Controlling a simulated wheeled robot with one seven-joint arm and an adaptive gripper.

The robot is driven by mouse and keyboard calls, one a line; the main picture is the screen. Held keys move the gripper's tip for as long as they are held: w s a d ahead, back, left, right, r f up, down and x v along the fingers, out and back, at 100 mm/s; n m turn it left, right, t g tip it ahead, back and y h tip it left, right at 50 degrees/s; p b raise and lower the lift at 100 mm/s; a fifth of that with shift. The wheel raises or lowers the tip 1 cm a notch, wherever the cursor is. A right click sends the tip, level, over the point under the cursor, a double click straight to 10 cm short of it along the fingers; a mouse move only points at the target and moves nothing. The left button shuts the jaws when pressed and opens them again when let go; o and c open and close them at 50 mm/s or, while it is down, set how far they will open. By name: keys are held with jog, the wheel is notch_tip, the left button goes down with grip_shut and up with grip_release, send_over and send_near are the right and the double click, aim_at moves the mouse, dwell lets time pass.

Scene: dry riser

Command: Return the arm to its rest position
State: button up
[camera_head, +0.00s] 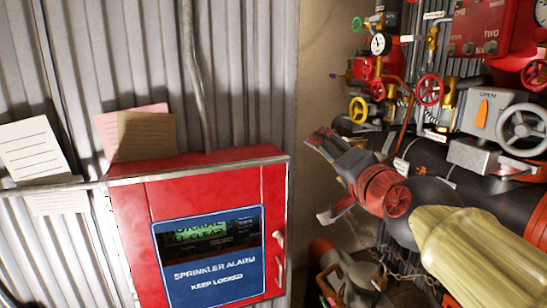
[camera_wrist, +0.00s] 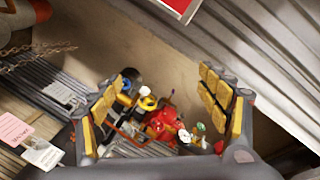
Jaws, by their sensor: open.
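My gripper (camera_wrist: 165,100) shows in the wrist view with its two fingers spread wide. Yellow ribbed pads line the inner faces. Nothing is held between them. Through the gap I see a red fitting (camera_wrist: 162,124) and small coloured valve parts, blurred and apart from the pads.
In the head view a red sprinkler alarm cabinet (camera_head: 160,225) is on the corrugated wall, with paper notes (camera_head: 30,148) beside and above it. At right are crowded pipes, a pressure gauge (camera_head: 379,44), a red handwheel (camera_head: 429,90) and a grey handwheel (camera_head: 525,130). A chain (camera_wrist: 38,58) hangs in the wrist view.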

jog(key=s+d+f+n+g+h, duration=0.1)
jog(key=s+d+f+n+g, duration=0.2)
jog(key=s+f, duration=1)
jog(key=s+d+f+n+g+h+p, duration=0.1)
jog(key=s+d+f+n+g, duration=0.3)
jog(key=s+f, duration=0.9)
notch_tip(320, 180, down, 5)
jog(key=n+g, duration=0.2)
jog(key=g, duration=0.1)
jog(key=shift+d+g+h, duration=0.2)
jog(key=shift+g+h, duration=0.1)
jog(key=shift+h, duration=0.1)
jog(key=shift+c, duration=0.5)
